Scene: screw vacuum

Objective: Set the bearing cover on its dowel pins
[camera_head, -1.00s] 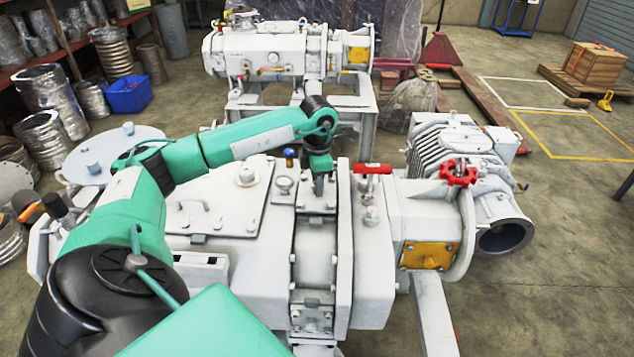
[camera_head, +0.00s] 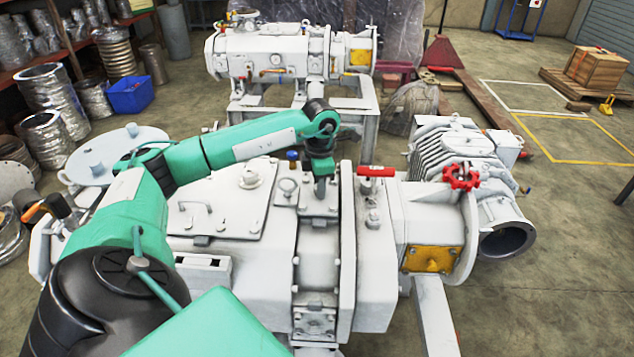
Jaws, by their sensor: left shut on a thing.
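My left gripper (camera_head: 320,188) points down over the top of the white vacuum pump (camera_head: 260,275), left of the red-handled valve. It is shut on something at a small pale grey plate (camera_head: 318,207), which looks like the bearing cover. The plate appears level, over the narrow middle section of the pump. I cannot tell whether it touches the surface below. The dowel pins are too small or hidden to make out. My right gripper is not in view.
A red-handled valve (camera_head: 376,172) stands close right of the gripper, and a red handwheel (camera_head: 461,177) farther right. A second pump (camera_head: 270,55) stands behind.

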